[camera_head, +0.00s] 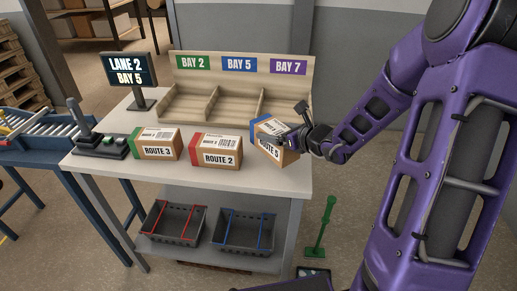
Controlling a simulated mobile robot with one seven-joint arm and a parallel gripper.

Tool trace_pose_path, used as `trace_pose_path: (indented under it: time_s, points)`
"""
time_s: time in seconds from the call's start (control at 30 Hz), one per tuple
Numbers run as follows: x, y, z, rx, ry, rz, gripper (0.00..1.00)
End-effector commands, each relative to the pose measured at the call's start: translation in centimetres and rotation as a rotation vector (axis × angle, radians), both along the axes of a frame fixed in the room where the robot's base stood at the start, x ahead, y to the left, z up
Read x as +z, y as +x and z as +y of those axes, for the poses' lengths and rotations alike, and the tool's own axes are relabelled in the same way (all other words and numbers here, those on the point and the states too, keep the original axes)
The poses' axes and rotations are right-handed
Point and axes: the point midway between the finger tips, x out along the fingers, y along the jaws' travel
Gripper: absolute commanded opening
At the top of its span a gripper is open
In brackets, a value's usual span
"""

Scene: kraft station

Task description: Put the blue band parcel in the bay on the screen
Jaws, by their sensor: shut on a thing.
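The blue band parcel (270,151), marked ROUTE 5, is tilted at the right end of the table. My gripper (293,138) is shut on it at its right side; the fingertips are partly hidden. I cannot tell whether the parcel touches the table. The screen (131,70) reads LANE 2, BAY 5. The wooden bay rack (237,120) stands at the back of the table. Its labels are green BAY 2 (194,62), blue BAY 5 (239,65) and purple BAY 7 (288,67). The bay 5 compartment (232,104) in the middle looks empty.
A green band parcel (160,149), ROUTE 3, and a red band parcel (217,156), ROUTE 2, stand on the table (240,183) in front of the rack. A control box with a lever (100,145) is at left. Two baskets (175,226) sit on the lower shelf.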

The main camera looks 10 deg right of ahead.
Motion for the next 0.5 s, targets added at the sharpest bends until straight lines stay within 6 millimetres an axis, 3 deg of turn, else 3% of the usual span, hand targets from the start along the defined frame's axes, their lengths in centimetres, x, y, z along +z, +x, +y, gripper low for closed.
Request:
trace_pose_path:
  time_s: [0.33,0.5]
  points:
    - [-4.4,0.0,0.1,0.001,0.003,-0.001,0.09]
    - [-5.3,0.0,0.0,0.001,0.0,-0.004,0.09]
